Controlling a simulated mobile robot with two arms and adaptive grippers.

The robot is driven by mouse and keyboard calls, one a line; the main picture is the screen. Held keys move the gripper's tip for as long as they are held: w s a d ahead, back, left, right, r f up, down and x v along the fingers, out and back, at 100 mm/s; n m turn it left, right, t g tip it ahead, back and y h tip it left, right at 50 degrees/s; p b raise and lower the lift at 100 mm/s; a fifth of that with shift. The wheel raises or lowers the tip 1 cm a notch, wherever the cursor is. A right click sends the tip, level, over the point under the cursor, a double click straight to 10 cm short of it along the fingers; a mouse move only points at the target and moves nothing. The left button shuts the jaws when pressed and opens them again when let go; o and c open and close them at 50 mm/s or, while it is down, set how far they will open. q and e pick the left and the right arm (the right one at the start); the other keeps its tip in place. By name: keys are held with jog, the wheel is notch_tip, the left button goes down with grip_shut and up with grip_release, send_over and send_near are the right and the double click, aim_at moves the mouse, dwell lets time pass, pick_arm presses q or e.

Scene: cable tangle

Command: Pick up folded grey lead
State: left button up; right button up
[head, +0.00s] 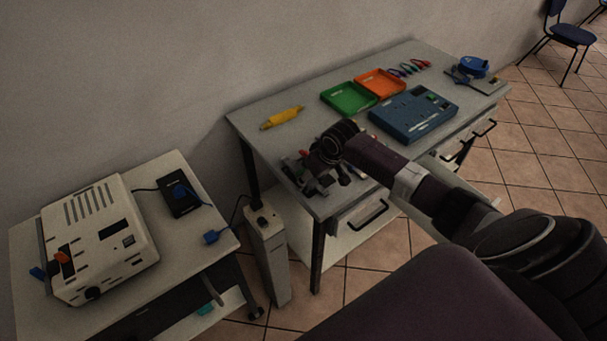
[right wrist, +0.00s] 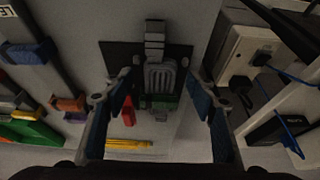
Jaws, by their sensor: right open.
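A grey ribbed, looped thing that looks like the folded grey lead (right wrist: 161,76) lies over a dark plate in the middle of the right wrist view. My right gripper (right wrist: 160,98) is open, with one blue-padded finger on each side of the lead and visible gaps to both. In the head view my right gripper (head: 322,182) is over the near left corner of the workbench (head: 245,128), and it largely hides what lies there. A small red thing (right wrist: 128,111) is close to the lead, near the left finger. My left gripper is not in view.
A yellow tool (head: 282,118), a green tray (head: 349,98), an orange tray (head: 380,83) and a blue device (head: 413,114) lie farther along the bench. A white side table (head: 190,235) at the left holds a beige device (head: 98,238). A grey upright box (head: 267,255) stands between the tables.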

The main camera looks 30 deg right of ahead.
jog(key=shift+c, duration=0.2)
jog(key=c, duration=1.3)
jog(key=shift+o, duration=0.2)
